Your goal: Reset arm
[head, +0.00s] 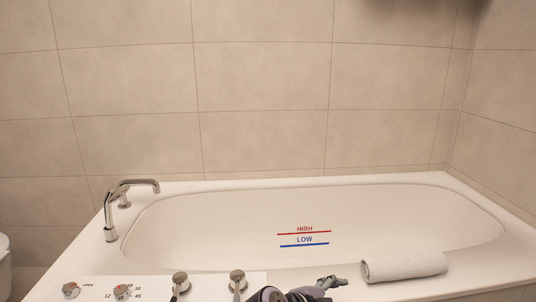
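One of my grippers (332,283) shows at the bottom edge of the head view, in front of the tub's near rim. Its wrist lies to its left, so it seems to be my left gripper. It is small and partly cut off by the frame, and I cannot tell whether its fingers are open or shut. I see no object clearly held in it. My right gripper is not in view.
A white bathtub (200,225) with red HIGH and blue LOW lines fills the middle. A rolled white towel (405,267) lies on its near rim, right of the gripper. A chrome faucet (110,215) stands left. A panel (150,290) with several knobs is at lower left.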

